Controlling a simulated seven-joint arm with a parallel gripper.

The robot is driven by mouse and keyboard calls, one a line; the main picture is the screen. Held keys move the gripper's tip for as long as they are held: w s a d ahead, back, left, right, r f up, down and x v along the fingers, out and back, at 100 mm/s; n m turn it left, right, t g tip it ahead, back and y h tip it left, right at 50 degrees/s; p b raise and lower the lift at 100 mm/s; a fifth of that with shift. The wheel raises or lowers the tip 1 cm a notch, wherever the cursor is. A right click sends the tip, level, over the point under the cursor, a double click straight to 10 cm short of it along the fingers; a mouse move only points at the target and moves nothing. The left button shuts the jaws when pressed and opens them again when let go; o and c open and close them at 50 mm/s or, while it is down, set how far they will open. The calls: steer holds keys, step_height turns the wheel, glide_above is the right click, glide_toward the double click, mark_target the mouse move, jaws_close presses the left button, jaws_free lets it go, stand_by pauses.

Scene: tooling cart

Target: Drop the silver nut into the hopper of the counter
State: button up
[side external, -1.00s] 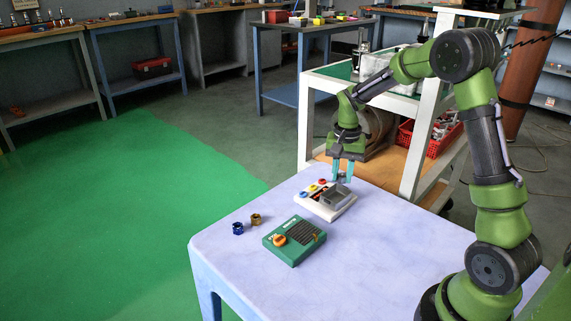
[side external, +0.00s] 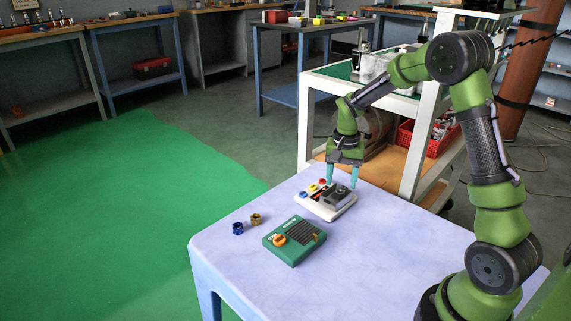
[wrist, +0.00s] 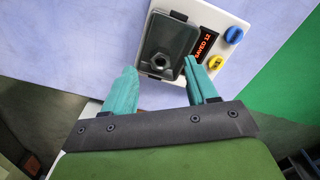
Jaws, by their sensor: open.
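The counter (side external: 316,205) is a pale box on the table with a grey hopper (wrist: 163,30), coloured buttons and a lit display, which seems to read "SAVED 12" in the wrist view. The silver nut (wrist: 158,63), dark grey here with a round hole, lies inside the hopper near its gripper-side wall. My gripper (side external: 342,184) is open, its teal fingers spread wide above and around the hopper in the side view. Nothing is between the fingers at their height; the nut sits apart from both.
A white-framed cart (side external: 305,120) stands behind the table. The table's right part is clear.

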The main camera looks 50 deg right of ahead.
step_height(320, 180, up, 17)
stand_by(0.4)
steer(key=s+a+n+t+y, duration=0.2)
steer(key=s+a+n+t, duration=0.5)
steer(key=s+a, duration=0.9)
steer(key=shift+s+a+r+n, duration=0.2)
steer(key=shift+a+n, duration=0.3)
steer(key=shift+a, duration=0.6)
stand_by(0.4)
